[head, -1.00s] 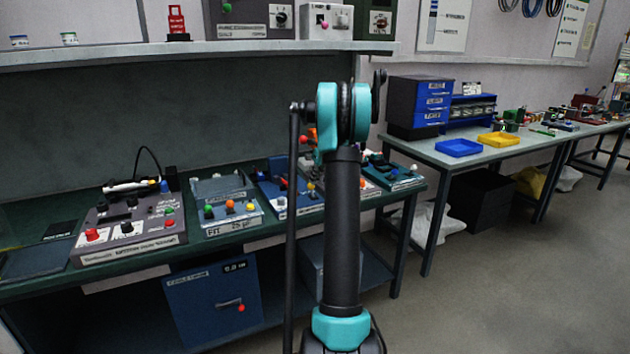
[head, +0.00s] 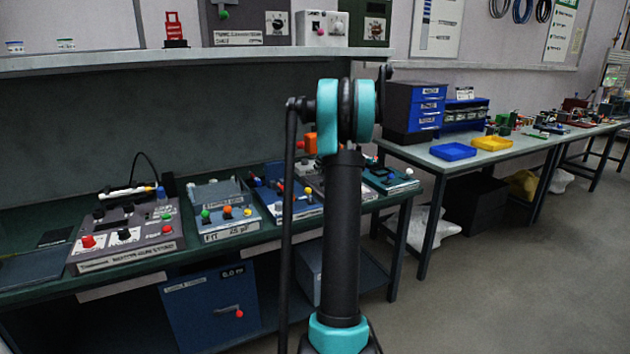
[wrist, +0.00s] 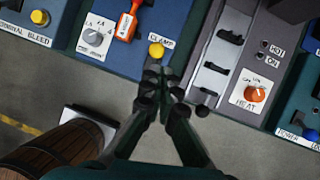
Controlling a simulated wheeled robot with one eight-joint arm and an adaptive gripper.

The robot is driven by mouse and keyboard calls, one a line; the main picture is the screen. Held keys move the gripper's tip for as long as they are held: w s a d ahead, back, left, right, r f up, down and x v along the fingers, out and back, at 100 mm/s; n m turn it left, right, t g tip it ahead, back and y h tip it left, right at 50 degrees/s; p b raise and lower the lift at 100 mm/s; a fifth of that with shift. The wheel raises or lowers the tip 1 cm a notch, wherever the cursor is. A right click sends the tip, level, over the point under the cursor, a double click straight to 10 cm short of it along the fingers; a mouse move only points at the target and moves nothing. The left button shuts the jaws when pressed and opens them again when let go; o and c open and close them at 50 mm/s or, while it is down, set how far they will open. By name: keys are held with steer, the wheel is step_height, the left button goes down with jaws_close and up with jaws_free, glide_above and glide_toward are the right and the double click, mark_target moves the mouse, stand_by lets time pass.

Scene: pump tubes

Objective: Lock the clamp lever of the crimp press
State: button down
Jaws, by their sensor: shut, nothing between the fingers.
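In the wrist view, the clamp lever shows as a round yellow knob (wrist: 156,50) beside a "CLAMP" label on the blue panel of the crimp press (wrist: 67,30). The lever's shaft is mostly hidden by my fingers. My gripper (wrist: 160,82) is shut and empty, with its dark fingertips just below the knob; I cannot tell whether they touch it. In the head view, a small yellow knob (head: 308,190) shows on a blue unit on the bench, left of my arm. My gripper is hidden behind my arm there.
In the wrist view, an orange handle (wrist: 126,22) and a grey dial (wrist: 95,37) stand left of the knob. A grey unit with an orange HEAT knob (wrist: 256,93) is on the right. A brown barrel-like object (wrist: 60,148) shows at lower left.

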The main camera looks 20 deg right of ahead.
steer(key=shift+s+d+r, duration=0.1)
steer(key=shift+d+r, duration=0.05)
steer(key=shift+r, duration=1)
steer(key=shift+d+r, duration=0.15)
steer(key=shift+r, duration=1)
steer(key=s+a+f+n, duration=0.4)
steer(key=s+a+n, duration=0.4)
steer(key=a, duration=0.2)
steer(key=s+a+f+n, duration=0.4)
steer(key=s+a+n, duration=0.35)
steer(key=a, duration=0.25)
steer(key=s+a+f+n, duration=0.3)
steer(key=s+n, duration=0.3)
steer(key=s, duration=0.3)
steer(key=s+a+f+n+h, duration=0.1)
steer(key=s+a+f+n, duration=0.3)
steer(key=s, duration=0.5)
steer(key=s+a+f+n, duration=0.3)
steer(key=s+f+n, duration=0.4)
steer(key=s+n, duration=0.1)
steer(key=shift+s+a+h, duration=0.2)
steer(key=shift+s+h, duration=0.2)
steer(key=shift+s, duration=0.1)
steer(key=shift+w, duration=0.1)
